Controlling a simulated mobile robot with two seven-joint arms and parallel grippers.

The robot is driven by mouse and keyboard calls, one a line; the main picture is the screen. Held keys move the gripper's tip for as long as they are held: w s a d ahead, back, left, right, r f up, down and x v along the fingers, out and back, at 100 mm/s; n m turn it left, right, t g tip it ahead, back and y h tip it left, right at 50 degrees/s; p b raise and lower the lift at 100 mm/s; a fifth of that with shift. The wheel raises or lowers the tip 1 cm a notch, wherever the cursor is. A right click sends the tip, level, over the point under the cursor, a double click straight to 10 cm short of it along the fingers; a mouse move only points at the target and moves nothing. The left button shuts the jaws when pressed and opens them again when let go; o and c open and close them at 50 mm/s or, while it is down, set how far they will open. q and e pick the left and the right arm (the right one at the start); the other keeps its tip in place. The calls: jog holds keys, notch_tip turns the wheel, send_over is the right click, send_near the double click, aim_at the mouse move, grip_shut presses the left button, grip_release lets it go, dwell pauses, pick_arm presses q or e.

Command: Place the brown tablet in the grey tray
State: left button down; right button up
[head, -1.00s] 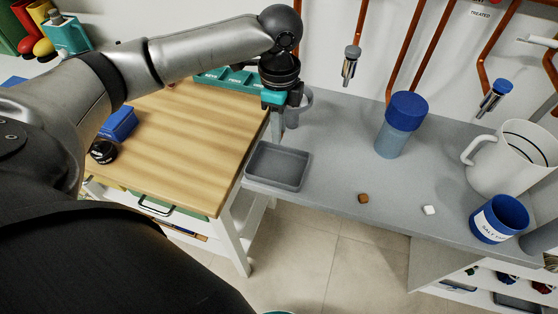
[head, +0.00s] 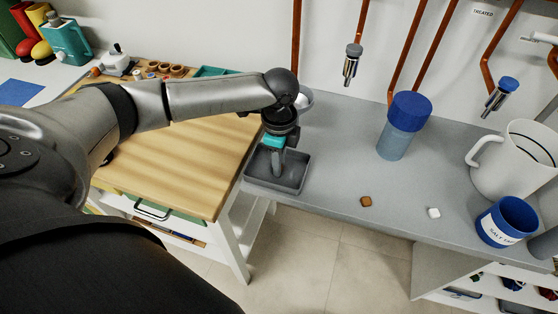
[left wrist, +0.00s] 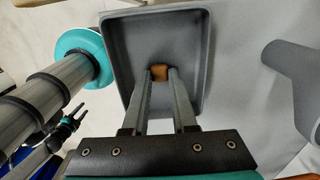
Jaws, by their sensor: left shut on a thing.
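The grey tray (head: 275,187) sits on the grey counter at its left end; it also fills the middle of the left wrist view (left wrist: 186,35). My left gripper (head: 277,172) points down into the tray. In the left wrist view its two fingers (left wrist: 160,74) are shut on a small brown tablet (left wrist: 159,71), over the tray's floor. I cannot tell whether that tablet touches the floor. In the head view the fingers hide it. Another brown piece (head: 365,201) lies on the counter, right of the tray.
A white tablet (head: 433,213), a blue salt cup (head: 505,222), a white jug (head: 512,165) and a blue-lidded vessel (head: 404,127) stand on the counter to the right. A wooden-topped table (head: 205,150) adjoins on the left. The counter between tray and vessel is clear.

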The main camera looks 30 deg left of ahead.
pick_arm(q)
jog(key=c, duration=0.7)
grip_release()
jog(key=shift+f, duration=0.1)
notch_tip(320, 180, up, 12)
jog(key=p, duration=0.2)
jog(key=shift+p, duration=0.3)
